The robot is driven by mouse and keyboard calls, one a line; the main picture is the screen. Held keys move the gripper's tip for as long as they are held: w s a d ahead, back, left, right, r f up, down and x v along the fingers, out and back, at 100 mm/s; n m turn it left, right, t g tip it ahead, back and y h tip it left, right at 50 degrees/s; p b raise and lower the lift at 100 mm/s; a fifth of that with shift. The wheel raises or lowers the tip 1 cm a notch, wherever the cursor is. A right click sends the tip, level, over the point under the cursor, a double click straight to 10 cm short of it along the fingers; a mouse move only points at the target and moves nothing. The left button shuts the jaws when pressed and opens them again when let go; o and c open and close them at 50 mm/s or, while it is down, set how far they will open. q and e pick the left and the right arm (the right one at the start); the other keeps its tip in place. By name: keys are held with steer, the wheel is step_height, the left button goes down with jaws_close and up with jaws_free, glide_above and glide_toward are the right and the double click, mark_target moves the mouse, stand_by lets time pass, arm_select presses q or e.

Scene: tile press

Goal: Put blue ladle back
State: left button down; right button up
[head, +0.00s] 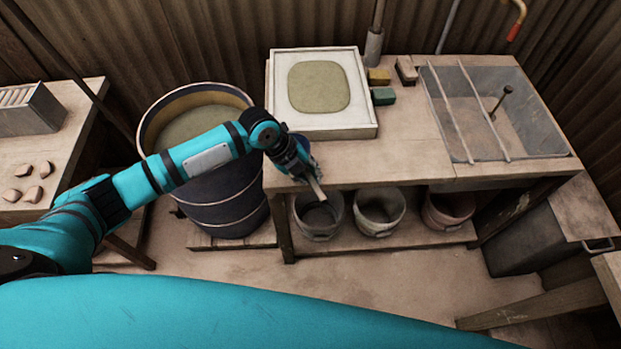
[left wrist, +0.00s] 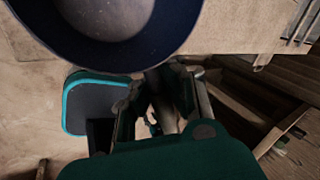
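My left gripper (head: 312,172) is over the front left edge of the workbench, above the leftmost bucket. It is shut on the blue ladle, whose pale handle (head: 317,190) sticks out downward from the fingers. A bit of dark blue shows just behind the gripper. In the left wrist view, the ladle's round dark blue bowl (left wrist: 100,55) with a greyish inside fills the top left, and my left gripper (left wrist: 160,100) is just below it, in shadow. My right gripper is in neither view.
A large dark blue barrel (head: 225,195) stands left of the workbench (head: 405,158). A white frame with a greenish slab (head: 318,86), small blocks and a metal basin (head: 545,130) are on top. Several buckets, including a grey one (head: 380,212), stand below. The front floor is clear.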

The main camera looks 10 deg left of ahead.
arm_select(q)
steer(key=shift+f, duration=1.35)
steer(key=c, duration=2)
jaws_free()
steer(key=shift+f, duration=0.15)
steer(key=o, duration=0.5)
steer(key=v, duration=1.2)
